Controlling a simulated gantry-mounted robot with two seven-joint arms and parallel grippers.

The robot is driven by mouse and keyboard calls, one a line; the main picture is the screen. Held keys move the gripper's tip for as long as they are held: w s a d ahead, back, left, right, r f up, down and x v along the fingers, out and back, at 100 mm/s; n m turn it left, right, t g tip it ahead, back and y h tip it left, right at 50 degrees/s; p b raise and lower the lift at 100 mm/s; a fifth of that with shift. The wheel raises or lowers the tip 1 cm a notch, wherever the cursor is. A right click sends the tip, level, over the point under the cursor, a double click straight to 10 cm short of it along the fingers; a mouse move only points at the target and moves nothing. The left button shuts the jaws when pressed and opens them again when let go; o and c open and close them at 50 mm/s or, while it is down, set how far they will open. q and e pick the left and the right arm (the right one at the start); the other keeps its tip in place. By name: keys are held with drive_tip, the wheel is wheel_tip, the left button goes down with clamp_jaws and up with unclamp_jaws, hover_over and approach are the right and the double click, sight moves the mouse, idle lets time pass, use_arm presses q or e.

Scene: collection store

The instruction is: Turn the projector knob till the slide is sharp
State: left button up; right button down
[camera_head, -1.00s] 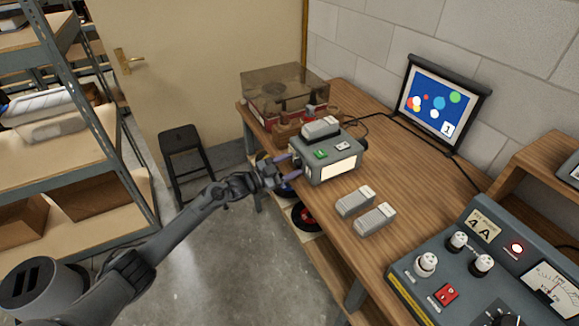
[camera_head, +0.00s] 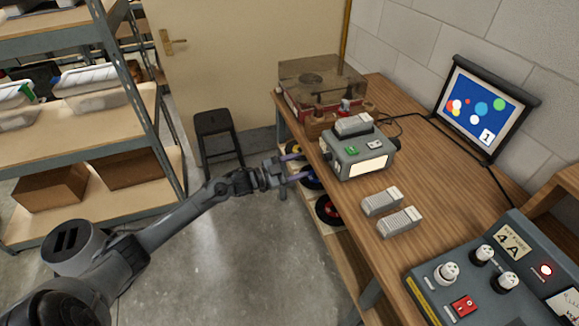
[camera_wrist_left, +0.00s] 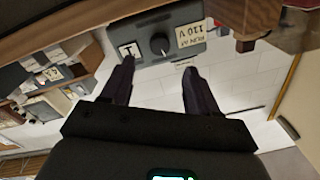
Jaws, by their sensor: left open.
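The grey projector (camera_head: 355,163) stands on the wooden bench, with a green switch on top and a bright front panel. Its knob (camera_wrist_left: 160,44) shows in the left wrist view as a dark round knob with a pale pointer line, beside a "110 V" label. The screen (camera_head: 476,107) shows coloured circles and a "1", and their edges look crisp at this size. My left gripper (camera_head: 296,167) is open and empty, just off the projector's left side. In the wrist view its fingers (camera_wrist_left: 152,85) point towards the knob, apart from it. My right gripper is out of view.
A turntable under a smoky lid (camera_head: 322,82) stands behind the projector. Two grey pieces (camera_head: 390,212) lie in front of it. A control panel (camera_head: 490,275) with knobs is at the right. A black stool (camera_head: 218,140) stands beyond my left arm.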

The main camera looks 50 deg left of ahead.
use_arm(q)
drive_tip(key=v, duration=0.2)
drive_tip(key=shift+s+a, duration=0.1)
drive_tip(key=shift+s, duration=0.15)
